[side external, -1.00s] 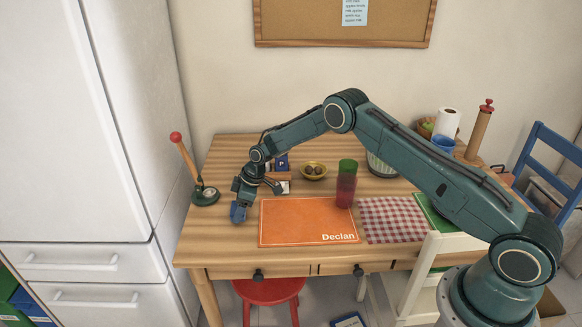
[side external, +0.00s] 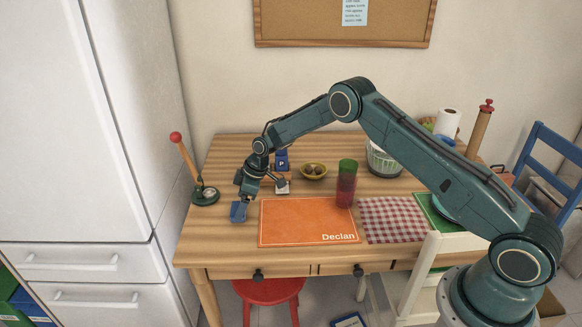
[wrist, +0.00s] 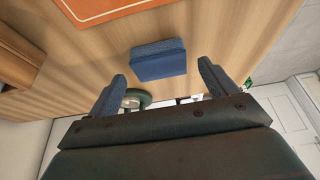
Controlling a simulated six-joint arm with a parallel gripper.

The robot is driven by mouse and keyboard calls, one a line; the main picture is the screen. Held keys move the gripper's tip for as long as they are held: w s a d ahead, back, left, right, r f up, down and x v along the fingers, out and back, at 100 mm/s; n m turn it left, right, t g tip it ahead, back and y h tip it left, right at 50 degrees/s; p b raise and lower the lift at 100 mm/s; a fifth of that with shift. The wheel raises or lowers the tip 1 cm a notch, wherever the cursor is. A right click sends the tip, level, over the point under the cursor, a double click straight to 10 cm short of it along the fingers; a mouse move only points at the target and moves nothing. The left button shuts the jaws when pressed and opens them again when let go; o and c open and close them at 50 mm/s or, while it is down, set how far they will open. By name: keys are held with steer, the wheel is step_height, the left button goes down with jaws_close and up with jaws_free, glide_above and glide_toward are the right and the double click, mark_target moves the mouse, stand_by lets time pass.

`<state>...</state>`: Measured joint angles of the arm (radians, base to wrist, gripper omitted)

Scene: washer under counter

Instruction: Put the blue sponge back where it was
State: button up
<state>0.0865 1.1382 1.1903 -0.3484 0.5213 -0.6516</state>
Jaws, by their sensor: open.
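The blue sponge (side external: 238,212) lies on the wooden table, left of the orange placemat (side external: 308,221) that reads "Declan". The wrist view shows the sponge (wrist: 158,62) as a blue block on bare wood, ahead of and between my two fingers. My gripper (side external: 246,196) is just above and beside the sponge in the side view. In the wrist view my gripper (wrist: 162,76) is open, with wood visible between each finger and the sponge. The exact height of the fingertips over the sponge is hard to tell.
A red-knobbed stand with a green base (side external: 205,195) is close to the left. A blue box (side external: 281,160), a bowl (side external: 314,171) and a red-green tumbler (side external: 346,184) stand behind and right. A checked cloth (side external: 393,220) lies to the right. Bare wood lies around the sponge.

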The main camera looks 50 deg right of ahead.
steer(key=v, duration=0.9)
steer(key=shift+r, duration=0.2)
steer(key=shift+s+d, duration=0.1)
steer(key=s+a+r+m+t+h, duration=0.1)
steer(key=s+r+m, duration=0.1)
steer(key=s+r, duration=0.8)
steer(key=s+r+m+h, duration=0.1)
steer(key=s+r+m, duration=0.1)
steer(key=s+r, duration=0.85)
steer(key=s+r+m, duration=0.2)
steer(key=s, duration=0.9)
steer(key=s+r+m+t+h, duration=0.1)
steer(key=s+r+m, duration=0.1)
steer(key=s, duration=1)
steer(key=shift+s+d+m, duration=0.3)
steer(key=shift+d+m, duration=0.15)
steer(key=shift+m, duration=0.05)
